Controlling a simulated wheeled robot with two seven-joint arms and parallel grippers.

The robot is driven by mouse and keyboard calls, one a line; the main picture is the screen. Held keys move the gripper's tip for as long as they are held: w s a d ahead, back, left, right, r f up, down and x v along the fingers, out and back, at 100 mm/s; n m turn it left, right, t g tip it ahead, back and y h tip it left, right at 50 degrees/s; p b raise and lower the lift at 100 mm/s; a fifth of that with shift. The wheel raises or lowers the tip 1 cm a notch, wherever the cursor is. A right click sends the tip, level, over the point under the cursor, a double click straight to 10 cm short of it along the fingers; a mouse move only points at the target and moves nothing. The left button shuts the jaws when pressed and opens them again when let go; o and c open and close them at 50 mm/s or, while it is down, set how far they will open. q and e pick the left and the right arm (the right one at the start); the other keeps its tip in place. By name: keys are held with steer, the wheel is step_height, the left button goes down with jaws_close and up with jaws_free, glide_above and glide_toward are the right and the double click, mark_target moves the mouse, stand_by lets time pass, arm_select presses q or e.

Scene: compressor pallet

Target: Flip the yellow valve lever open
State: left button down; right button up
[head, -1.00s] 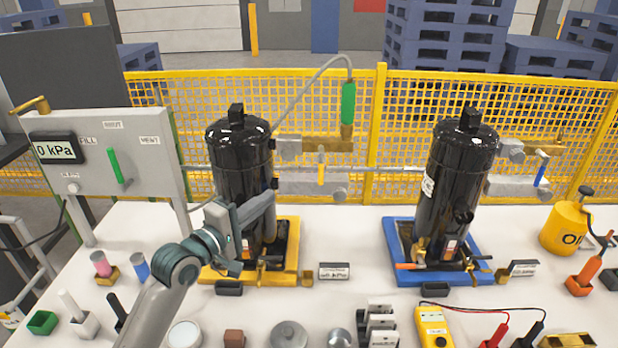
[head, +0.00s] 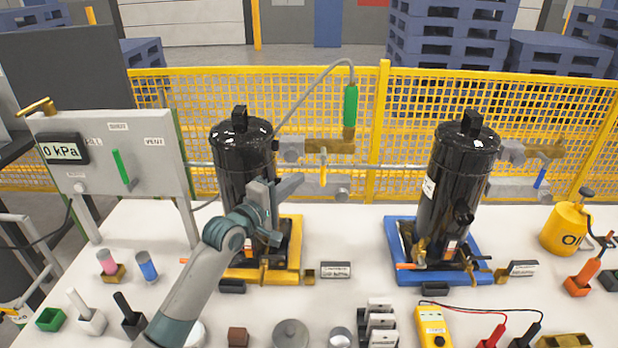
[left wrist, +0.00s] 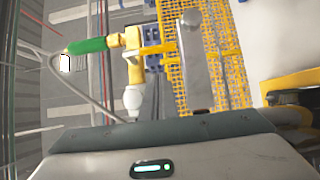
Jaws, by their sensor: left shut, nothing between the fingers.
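My left gripper (head: 297,183) is shut and empty, in front of that compressor. Its tip appears just left of and slightly below the lever, with a small gap in the picture; the depth between them I cannot tell. In the left wrist view the lever (left wrist: 158,48) sticks out from the brass valve (left wrist: 133,68) beside a grey valve body (left wrist: 195,65). My fingertips are not clear there. My right gripper is not in view.
A hose with a green sleeve (head: 351,106) rises from the brass valve. The grey pipe body (head: 335,188) lies under the lever. A gauge panel (head: 150,155) stands left, and the second compressor (head: 457,190) right. Yellow mesh fence (head: 410,110) runs behind. Small parts crowd the table's front.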

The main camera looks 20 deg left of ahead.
mark_target(323, 166)
arm_select(q)
steer(key=d, duration=0.1)
steer(key=w+d, duration=0.1)
steer(key=d+p, duration=0.1)
steer(key=shift+w+d, duration=0.2)
steer(key=shift+w, duration=0.05)
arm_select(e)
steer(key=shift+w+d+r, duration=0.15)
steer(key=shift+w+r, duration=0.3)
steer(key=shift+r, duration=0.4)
arm_select(q)
steer(key=shift+d+f+n, duration=0.1)
steer(key=shift+n, duration=0.2)
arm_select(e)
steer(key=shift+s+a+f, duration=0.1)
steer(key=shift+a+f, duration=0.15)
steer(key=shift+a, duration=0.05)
